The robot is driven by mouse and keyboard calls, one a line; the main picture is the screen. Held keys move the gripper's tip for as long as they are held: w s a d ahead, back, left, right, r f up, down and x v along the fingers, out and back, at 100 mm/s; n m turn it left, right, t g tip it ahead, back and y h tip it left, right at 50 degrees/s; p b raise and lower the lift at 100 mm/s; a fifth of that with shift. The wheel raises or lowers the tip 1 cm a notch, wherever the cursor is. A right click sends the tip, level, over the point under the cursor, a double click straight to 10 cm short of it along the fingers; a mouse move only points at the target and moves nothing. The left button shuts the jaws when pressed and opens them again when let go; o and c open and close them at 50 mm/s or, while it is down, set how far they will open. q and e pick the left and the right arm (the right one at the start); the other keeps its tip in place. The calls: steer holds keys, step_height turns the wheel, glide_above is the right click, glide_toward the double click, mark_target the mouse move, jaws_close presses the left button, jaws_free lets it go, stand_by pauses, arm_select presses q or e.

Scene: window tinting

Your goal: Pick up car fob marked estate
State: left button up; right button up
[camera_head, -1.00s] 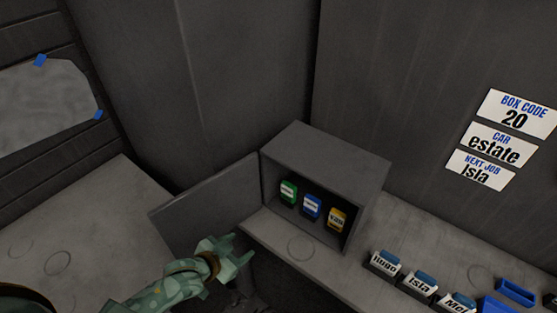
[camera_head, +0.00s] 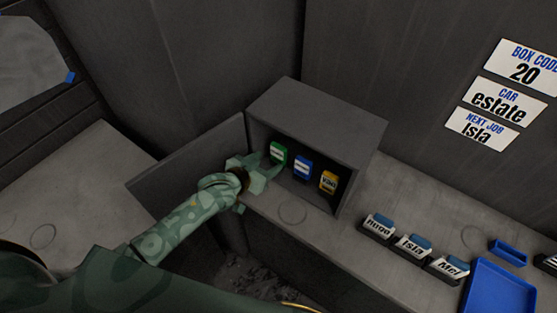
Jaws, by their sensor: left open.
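Three car fobs hang inside a grey open-fronted key box: a green fob (camera_head: 278,152) at left, a blue fob (camera_head: 302,168) in the middle and a yellow fob (camera_head: 328,182) at right. The yellow label seems to read "van"; the green and blue labels are too small to read. My left gripper (camera_head: 264,172) is open at the box's left front opening, just below and left of the green fob. I cannot tell whether it touches the fob. My right gripper is not in view.
The key box (camera_head: 320,110) stands on a grey counter with its door (camera_head: 185,170) swung open to the left. Wall cards include "CAR estate" (camera_head: 503,102). Name holders (camera_head: 413,247) and a blue tray (camera_head: 500,288) sit at right. The counter before the box is clear.

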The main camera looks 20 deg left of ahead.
mark_target(277, 155)
arm_select(q)
steer(key=x, duration=0.3)
steer(key=b+x, duration=0.1)
steer(key=x, duration=0.1)
steer(key=shift+w+d+r, duration=0.15)
steer(key=shift+d+r, duration=0.1)
steer(key=shift+r, duration=0.15)
steer(key=shift+c, duration=0.6)
steer(key=c, duration=0.7)
steer(key=shift+o, duration=0.2)
